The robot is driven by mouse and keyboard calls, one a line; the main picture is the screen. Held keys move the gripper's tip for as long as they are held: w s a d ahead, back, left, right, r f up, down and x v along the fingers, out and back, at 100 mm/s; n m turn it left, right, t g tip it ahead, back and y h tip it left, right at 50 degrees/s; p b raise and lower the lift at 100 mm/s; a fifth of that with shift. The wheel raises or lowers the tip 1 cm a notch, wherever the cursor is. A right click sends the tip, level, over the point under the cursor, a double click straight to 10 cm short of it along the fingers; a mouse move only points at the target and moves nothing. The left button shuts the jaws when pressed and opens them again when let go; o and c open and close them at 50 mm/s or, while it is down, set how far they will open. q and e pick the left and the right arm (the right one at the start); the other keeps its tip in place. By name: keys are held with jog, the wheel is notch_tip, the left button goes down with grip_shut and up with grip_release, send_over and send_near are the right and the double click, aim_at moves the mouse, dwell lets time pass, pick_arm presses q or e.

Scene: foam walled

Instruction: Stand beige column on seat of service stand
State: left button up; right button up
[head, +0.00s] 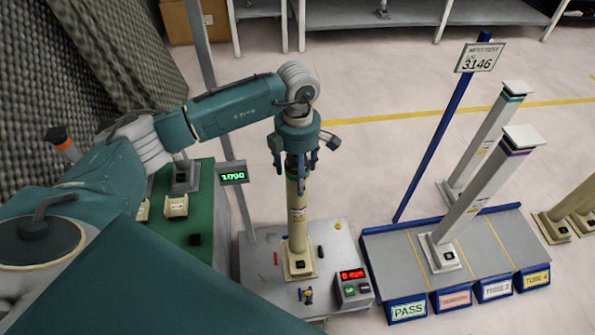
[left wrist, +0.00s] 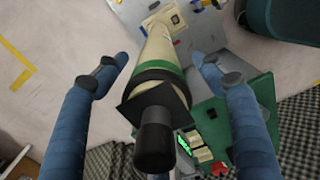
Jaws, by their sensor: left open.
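The beige column (head: 298,215) stands upright on its square foot on a grey stand (head: 265,272) with a red digital display (head: 352,274). In the left wrist view, the column (left wrist: 158,50) has a green band, a black square plate and a dark knob at its near end. My left gripper (head: 294,168) is above and around the column's upper part in the head view. Its blue fingers (left wrist: 158,62) are spread on both sides of the column with visible gaps. The column's top is hidden by the gripper in the head view. My right gripper is not in view.
A blue-edged rack (head: 490,240) with two white columns (head: 470,210) and labelled front panels stands at the right. A sign post (head: 435,140) rises behind it. A green table (head: 212,240) with small blocks is left of the grey stand. More beige columns (head: 575,210) stand far right.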

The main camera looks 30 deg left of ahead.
pick_arm(q)
notch_tip(320, 180, up, 11)
jog(key=shift+f+p, duration=0.1)
jog(key=shift+p, duration=0.85)
jog(key=shift+r, duration=0.65)
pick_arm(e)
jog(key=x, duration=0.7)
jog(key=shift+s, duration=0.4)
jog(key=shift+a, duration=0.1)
